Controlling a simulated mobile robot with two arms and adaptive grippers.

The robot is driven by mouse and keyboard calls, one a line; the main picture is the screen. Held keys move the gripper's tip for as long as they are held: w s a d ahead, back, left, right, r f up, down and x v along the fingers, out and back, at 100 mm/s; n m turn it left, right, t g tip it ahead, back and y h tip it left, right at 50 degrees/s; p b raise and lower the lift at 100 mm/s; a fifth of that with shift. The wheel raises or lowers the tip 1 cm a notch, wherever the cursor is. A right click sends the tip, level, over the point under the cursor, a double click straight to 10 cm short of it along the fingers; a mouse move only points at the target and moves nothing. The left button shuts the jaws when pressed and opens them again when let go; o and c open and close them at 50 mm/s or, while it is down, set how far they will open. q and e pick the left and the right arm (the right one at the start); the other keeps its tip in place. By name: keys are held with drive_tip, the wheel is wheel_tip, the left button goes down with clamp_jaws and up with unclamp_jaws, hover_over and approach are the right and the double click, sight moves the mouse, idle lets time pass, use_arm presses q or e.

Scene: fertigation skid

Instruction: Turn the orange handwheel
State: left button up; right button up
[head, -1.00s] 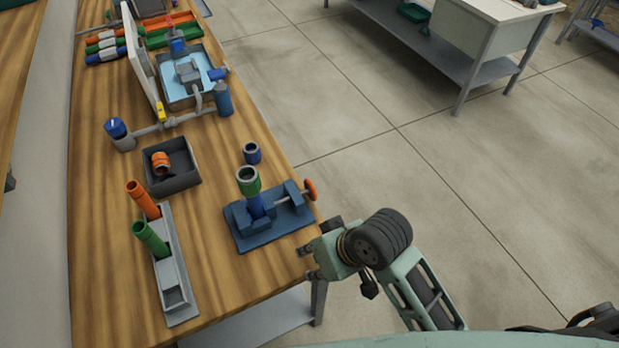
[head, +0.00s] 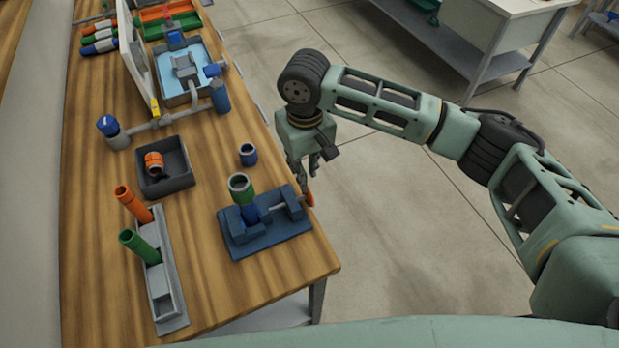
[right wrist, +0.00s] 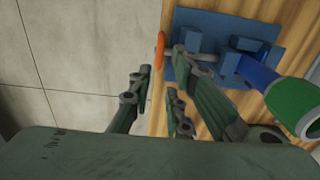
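The orange handwheel (head: 309,198) is on the right end of the blue vise (head: 265,238), by the table's right edge, partly hidden behind my gripper. In the right wrist view the handwheel (right wrist: 160,50) appears nearly edge-on on its grey screw. My right gripper (head: 300,178) points down just behind the wheel in the head view. In the wrist view its fingers (right wrist: 158,92) are spread, with nothing between them; whether one touches the wheel I cannot tell. A blue pipe with a green collar (head: 240,187) stands upright between the vise jaws. My left gripper is out of view.
A dark bin (head: 180,173) holds an orange fitting (head: 154,162). A grey rack (head: 165,295) holds orange and green tubes. Pipework and a basin (head: 172,92) stand farther back.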

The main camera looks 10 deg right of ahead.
sight(303, 197)
drive_tip(key=shift+w+d+f, duration=0.15)
drive_tip(key=shift+w+d, duration=0.1)
drive_tip(key=shift+w, duration=0.05)
drive_tip(key=f, duration=0.2)
drive_tip(key=f+p, duration=0.1)
drive_tip(key=f, duration=0.3)
drive_tip(key=shift+s+a+f+p, duration=0.2)
drive_tip(key=shift+s+f+p, duration=0.05)
drive_tip(key=shift+p, duration=0.05)
drive_tip(key=shift+f, duration=0.2)
clamp_jaws()
